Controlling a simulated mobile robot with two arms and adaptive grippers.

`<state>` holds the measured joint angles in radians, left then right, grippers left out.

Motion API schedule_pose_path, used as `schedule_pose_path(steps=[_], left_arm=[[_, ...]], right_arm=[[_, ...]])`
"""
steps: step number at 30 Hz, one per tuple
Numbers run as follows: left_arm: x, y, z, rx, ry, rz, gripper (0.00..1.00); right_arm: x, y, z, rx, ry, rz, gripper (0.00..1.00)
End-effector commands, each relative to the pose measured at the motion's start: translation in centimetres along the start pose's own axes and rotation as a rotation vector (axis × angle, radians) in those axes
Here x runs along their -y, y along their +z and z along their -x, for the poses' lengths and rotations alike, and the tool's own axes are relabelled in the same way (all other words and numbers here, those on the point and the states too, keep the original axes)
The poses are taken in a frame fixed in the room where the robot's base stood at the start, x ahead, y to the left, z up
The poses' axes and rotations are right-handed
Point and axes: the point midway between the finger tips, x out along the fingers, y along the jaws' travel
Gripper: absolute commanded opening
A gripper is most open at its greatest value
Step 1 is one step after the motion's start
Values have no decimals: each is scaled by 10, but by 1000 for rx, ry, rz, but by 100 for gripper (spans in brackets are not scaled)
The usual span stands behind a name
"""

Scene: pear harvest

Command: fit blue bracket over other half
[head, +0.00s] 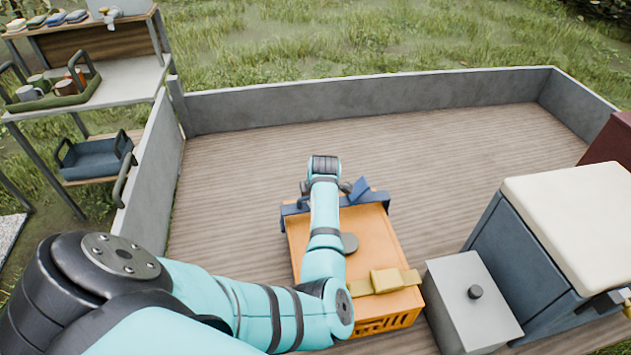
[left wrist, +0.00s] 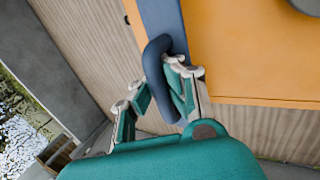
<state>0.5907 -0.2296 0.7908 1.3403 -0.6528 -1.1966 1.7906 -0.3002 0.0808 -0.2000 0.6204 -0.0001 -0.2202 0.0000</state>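The blue bracket (head: 372,197) lies along the far edge of the orange crate (head: 300,262), with an upright blue piece (head: 358,188) near its middle. My left arm covers part of it in the head view. My left gripper (head: 322,186) is over this far edge, its fingers mostly hidden there. In the left wrist view a dark blue curved bar (left wrist: 156,75) of the bracket lies between the fingers of my left gripper (left wrist: 158,88). I cannot tell whether they press on it. The other half is not clearly distinguishable. My right gripper is out of view.
A yellow clasp (head: 386,281) and a grey disc (head: 349,243) are on the crate's top. A grey box (head: 470,315) and a cream-lidded chest (head: 575,215) stand to the right. A shelf rack (head: 120,80) stands left, outside the low wall. The far wooden floor (head: 430,130) is clear.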

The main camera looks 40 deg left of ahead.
Motion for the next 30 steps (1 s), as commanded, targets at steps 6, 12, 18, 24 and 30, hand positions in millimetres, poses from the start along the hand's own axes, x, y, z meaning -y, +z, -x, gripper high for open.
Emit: schedule_pose_path(steps=[6, 12, 18, 24, 30], left_arm=[[0, 1, 1, 1, 1, 0, 0], [0, 1, 0, 1, 1, 0, 0], [1, 1, -2, 1, 1, 0, 0], [3, 0, -6, 1, 1, 0, 0], [4, 0, -10, 1, 1, 1, 0]], right_arm=[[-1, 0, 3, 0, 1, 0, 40], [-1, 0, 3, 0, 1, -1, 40], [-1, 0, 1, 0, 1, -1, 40], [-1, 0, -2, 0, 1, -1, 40], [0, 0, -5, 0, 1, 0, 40]])
